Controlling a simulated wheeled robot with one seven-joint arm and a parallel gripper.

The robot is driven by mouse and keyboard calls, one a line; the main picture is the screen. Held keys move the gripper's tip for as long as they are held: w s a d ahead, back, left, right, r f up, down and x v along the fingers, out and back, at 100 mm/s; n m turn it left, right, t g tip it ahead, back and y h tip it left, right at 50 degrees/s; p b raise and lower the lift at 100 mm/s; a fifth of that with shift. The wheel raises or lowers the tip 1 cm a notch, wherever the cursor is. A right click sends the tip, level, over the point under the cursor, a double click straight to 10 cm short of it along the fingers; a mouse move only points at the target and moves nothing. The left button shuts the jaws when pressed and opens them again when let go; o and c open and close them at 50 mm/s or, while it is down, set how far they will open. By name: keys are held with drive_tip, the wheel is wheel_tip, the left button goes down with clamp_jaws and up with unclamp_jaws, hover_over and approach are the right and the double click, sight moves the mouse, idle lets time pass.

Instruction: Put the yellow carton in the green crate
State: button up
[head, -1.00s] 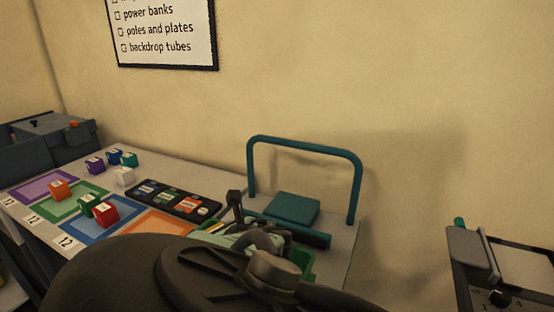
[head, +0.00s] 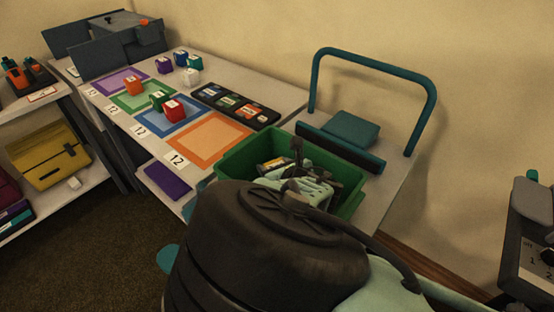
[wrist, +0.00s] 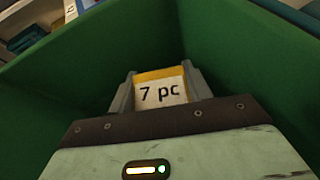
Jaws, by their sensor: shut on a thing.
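The yellow carton (wrist: 160,86) sits between the two fingers of my gripper (wrist: 161,98) in the wrist view. The green walls of the green crate (wrist: 60,80) rise around the carton and fingers. In the head view the crate (head: 347,180) stands at the table's near right end, with my gripper (head: 283,172) reaching into it. A small yellow-orange bit of the carton (head: 270,164) shows there. The crate's floor and the carton's underside are hidden.
Behind the crate are a dark bar, a teal block (head: 352,130) and a tall teal hoop (head: 375,62). Left are an orange-framed mat (head: 210,140), a black tray (head: 237,105) and several small coloured boxes. A shelf with a yellow bag (head: 47,155) stands far left.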

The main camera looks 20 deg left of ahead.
drive_tip(key=o, duration=1)
drive_tip(key=shift+f, duration=0.1)
drive_tip(key=shift+o, duration=0.2)
drive_tip(key=shift+r, duration=0.25)
drive_tip(key=p+v, duration=0.5)
drive_tip(key=v, duration=0.7)
drive_tip(key=shift+f, duration=0.15)
